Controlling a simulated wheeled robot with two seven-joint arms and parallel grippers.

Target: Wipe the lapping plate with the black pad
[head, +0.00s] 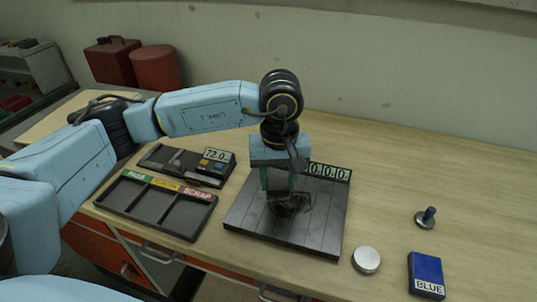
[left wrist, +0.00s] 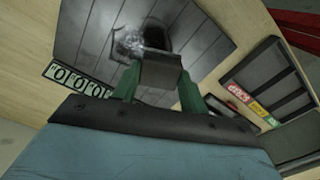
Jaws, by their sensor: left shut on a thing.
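The lapping plate (head: 245,215) is a dark grey slab with straight grooves on the table's middle; it also fills the top of the left wrist view (left wrist: 85,30). My left gripper (head: 279,188) points down over the plate's middle, its green fingers shut on the black pad (left wrist: 160,72). In the head view the pad (head: 287,204) sits low at the plate's surface; I cannot tell whether it touches. A shiny, blotchy grey smear (left wrist: 128,42) shows beside the pad in the left wrist view. My right gripper is not in view.
Left of the plate are a sorting tray (head: 150,210) with coloured labels and a dark tray (head: 160,155) with a 72.0 display. A 0.0.0. display (head: 330,171) stands behind the plate. Right are a metal disc (head: 366,260), a knobbed part (head: 426,218) and a blue box (head: 426,273).

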